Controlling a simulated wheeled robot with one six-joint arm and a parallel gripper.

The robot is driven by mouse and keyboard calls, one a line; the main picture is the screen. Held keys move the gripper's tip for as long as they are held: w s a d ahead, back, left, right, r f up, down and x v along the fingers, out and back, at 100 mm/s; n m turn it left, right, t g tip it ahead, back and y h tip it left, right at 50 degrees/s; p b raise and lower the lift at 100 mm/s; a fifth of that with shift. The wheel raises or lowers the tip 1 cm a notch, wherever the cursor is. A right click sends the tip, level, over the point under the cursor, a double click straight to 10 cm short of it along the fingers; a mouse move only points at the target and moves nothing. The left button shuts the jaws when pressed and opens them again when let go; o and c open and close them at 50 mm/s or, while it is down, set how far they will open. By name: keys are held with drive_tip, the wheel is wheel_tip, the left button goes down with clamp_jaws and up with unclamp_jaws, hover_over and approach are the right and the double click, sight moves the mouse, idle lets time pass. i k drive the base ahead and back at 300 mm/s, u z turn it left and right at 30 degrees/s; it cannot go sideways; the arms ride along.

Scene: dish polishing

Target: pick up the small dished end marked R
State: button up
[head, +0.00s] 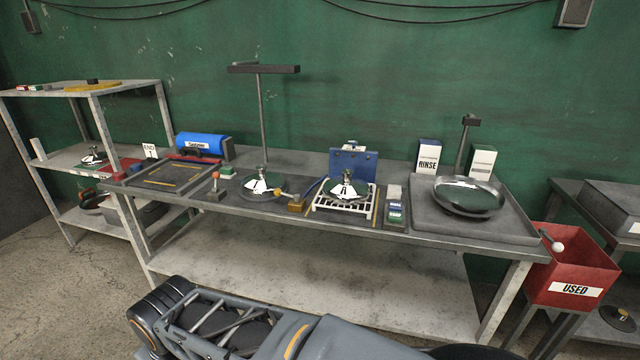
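Several small dished ends with white marked labels and a knob on top are in the head view. One (262,186) sits on a round dark base at the middle of the bench. Another (347,190) sits on a white rack (341,210) to its right; its label carries a letter that I cannot read surely. A third (92,158) is on the middle shelf of the left rack, its mark too small to read. I cannot tell which one is marked R. My gripper is not in view; only part of my arm shows at the bottom.
The bench (290,222) also bears a blue cylinder (202,145), a dark tray (170,178), a lamp post (263,120), a blue box (352,163) and a large metal bowl (468,198). A red USED bin (571,270) stands at the right. The shelf rack (98,145) is at the left.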

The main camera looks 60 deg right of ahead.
sight(345, 189)
drive_tip(key=z, duration=0.3)
drive_tip(key=i, duration=0.85)
drive_tip(key=z, duration=1.25)
drive_tip(key=i, duration=0.7)
drive_tip(key=z, duration=0.75)
